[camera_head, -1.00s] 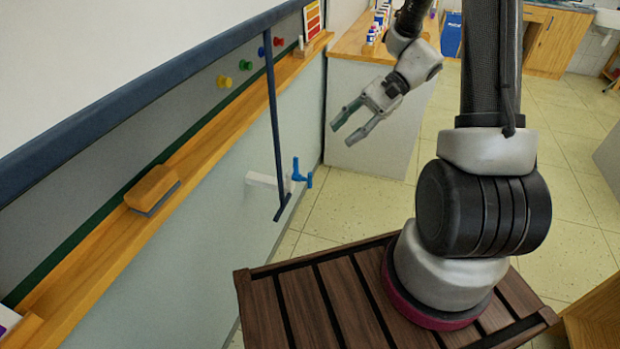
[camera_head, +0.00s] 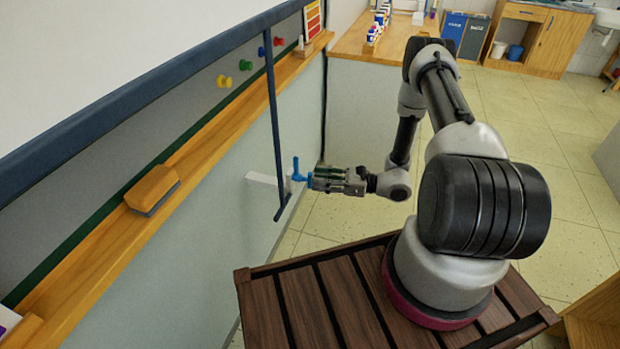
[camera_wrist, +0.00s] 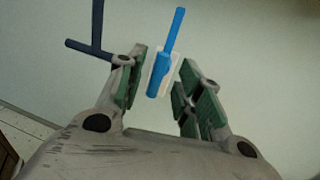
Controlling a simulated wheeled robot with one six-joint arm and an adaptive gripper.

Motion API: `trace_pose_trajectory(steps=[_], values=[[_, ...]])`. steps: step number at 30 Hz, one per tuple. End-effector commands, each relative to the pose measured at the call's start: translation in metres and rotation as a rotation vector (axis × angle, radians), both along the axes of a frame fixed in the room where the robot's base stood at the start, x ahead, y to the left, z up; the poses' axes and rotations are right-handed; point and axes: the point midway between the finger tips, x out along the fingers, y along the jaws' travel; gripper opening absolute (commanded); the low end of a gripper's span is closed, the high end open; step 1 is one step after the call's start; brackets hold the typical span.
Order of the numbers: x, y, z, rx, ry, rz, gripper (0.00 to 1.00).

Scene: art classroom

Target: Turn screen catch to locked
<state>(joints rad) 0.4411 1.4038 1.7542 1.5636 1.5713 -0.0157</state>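The screen catch is a blue handle (camera_head: 296,169) on a white mount (camera_head: 263,180) at the lower wall panel. In the wrist view the blue handle (camera_wrist: 163,64) leans slightly right of upright, in front of a pale plate. My gripper (camera_head: 315,179) reaches toward it from the right at its height. In the wrist view my gripper (camera_wrist: 160,88) is open, with green-padded fingers on either side of the handle's lower end. I cannot tell whether either finger touches it.
A dark hanging bar (camera_head: 275,130) with a short crosspiece at its foot hangs just left of the catch. A wooden ledge (camera_head: 195,150) runs along the board, with an eraser (camera_head: 152,189) on it. Tiled floor (camera_head: 530,140) is open to the right.

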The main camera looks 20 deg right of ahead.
Motion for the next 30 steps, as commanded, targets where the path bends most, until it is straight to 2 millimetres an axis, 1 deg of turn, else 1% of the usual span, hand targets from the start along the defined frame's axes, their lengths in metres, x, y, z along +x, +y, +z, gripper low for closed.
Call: trace_pose_trajectory(steps=[1, 3, 7, 11, 17, 21, 23, 30], values=[[0.003, 0.009, 0.0, 0.0, 0.0, 0.005, 0.35], [0.007, 0.018, 0.0, 0.0, -0.001, 0.004, 0.35], [0.013, 0.03, 0.0, 0.0, -0.001, 0.003, 0.35], [0.015, 0.034, 0.0, 0.0, -0.001, 0.002, 0.35], [0.015, 0.034, 0.0, -0.001, 0.0, 0.002, 0.35], [0.015, 0.034, 0.0, -0.001, 0.0, 0.002, 0.1], [0.015, 0.034, 0.0, -0.001, 0.0, 0.002, 0.0], [0.014, 0.034, 0.0, -0.001, 0.0, 0.005, 0.0]])
